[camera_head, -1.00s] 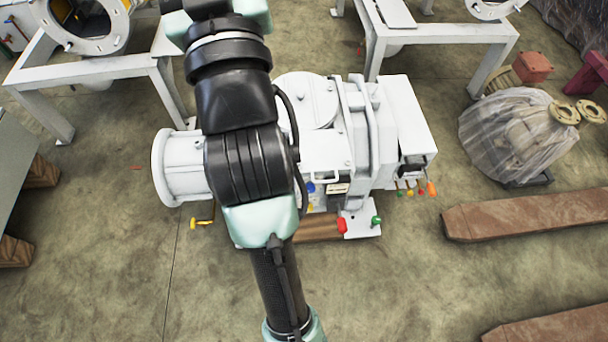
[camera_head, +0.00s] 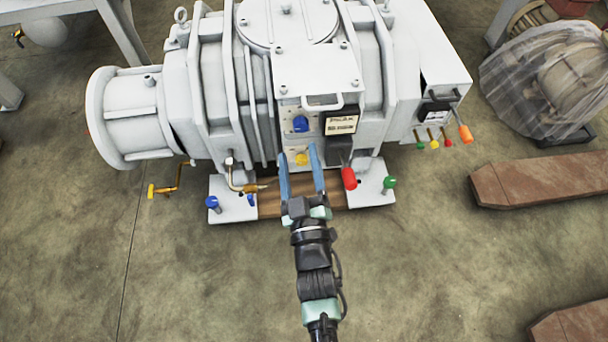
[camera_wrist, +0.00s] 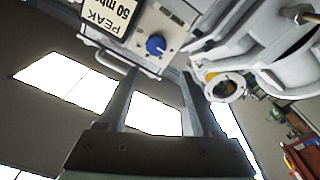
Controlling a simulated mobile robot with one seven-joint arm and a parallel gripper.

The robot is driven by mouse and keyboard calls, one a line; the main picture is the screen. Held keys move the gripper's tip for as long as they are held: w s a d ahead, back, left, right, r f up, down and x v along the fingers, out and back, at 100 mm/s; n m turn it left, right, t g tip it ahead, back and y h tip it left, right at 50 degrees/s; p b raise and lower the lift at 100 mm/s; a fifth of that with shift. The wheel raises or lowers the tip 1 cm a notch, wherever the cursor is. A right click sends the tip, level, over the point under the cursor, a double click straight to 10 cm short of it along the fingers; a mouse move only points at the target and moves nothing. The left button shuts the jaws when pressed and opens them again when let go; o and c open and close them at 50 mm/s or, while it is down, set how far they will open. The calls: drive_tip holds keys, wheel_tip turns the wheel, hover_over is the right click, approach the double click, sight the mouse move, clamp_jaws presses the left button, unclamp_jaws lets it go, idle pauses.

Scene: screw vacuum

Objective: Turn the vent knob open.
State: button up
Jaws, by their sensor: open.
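The vacuum pump (camera_head: 345,70) is a large white machine with a small front control panel. A blue knob (camera_head: 300,124) sits on the panel, left of a black and cream label, and a yellow knob (camera_head: 302,159) shows below it. Which one is the vent knob cannot be told. My gripper (camera_head: 299,152) is open and empty in front of the panel, its fingers on either side of the yellow knob in the head view. In the wrist view the blue knob (camera_wrist: 155,46) shows just beyond and between the fingertips (camera_wrist: 159,73), apparently not touched.
A red handle (camera_head: 348,178) and a green knob (camera_head: 389,182) stand right of my gripper. A bent pipe with a brass end (camera_head: 240,180) is close on the left. Small coloured levers (camera_head: 434,142) and an orange one (camera_head: 465,133) sit further right. The floor in front is clear.

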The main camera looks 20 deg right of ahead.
drive_tip(key=g+b, duration=0.1)
drive_tip(key=b, duration=0.4)
approach(303, 164)
drive_tip(key=b+x, duration=0.5)
drive_tip(key=x, duration=0.3)
drive_tip(key=shift+a+f, duration=0.1)
drive_tip(key=shift+x, duration=0.8)
clamp_jaws()
